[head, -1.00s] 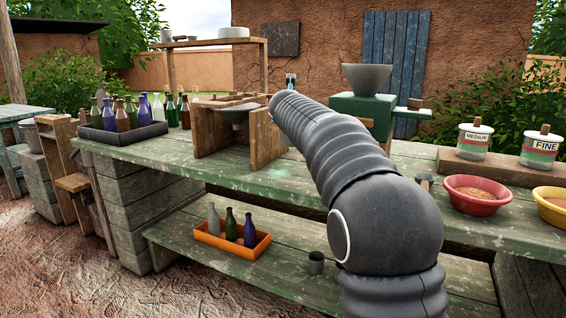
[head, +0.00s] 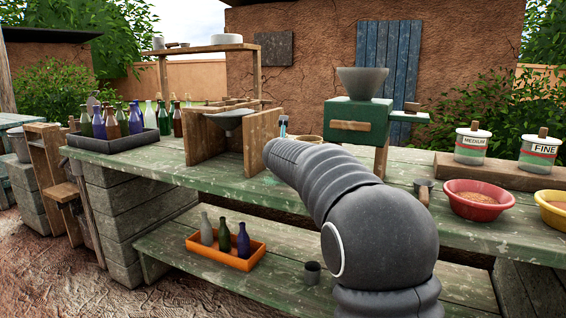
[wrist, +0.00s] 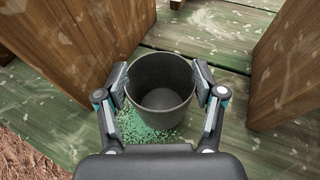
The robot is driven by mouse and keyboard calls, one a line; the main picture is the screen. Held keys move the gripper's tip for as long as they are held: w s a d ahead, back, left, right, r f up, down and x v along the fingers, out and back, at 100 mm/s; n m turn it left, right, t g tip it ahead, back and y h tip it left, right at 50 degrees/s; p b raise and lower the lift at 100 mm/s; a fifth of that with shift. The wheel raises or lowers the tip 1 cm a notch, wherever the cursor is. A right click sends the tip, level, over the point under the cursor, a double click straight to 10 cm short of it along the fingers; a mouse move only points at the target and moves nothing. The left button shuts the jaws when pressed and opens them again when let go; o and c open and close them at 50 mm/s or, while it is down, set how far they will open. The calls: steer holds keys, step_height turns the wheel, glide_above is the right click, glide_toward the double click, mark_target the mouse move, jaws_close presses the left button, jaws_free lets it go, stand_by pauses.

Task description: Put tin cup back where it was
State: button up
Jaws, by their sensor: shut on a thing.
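In the wrist view my gripper (wrist: 163,98) is shut on a dark grey tin cup (wrist: 162,85), one finger on each side of its wall. The cup is upright, its mouth faces the camera, and it looks empty. It is over the green bench, partly over a patch of pale green grains (wrist: 140,128); I cannot tell whether it touches the wood. In the head view my arm hides the cup and most of the gripper. A small dark cup (head: 312,272) stands on the lower shelf, right of the orange tray (head: 219,256).
Wooden boards flank the cup at left (wrist: 75,35) and right (wrist: 285,70). A wooden stand with a funnel (head: 230,115) is left of my arm. A green grinder (head: 358,115) stands behind it. A red bowl (head: 478,212) is at right.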

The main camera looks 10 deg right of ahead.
steer(key=o, duration=1.1)
steer(key=shift+c, duration=0.2)
steer(key=v, duration=1.2)
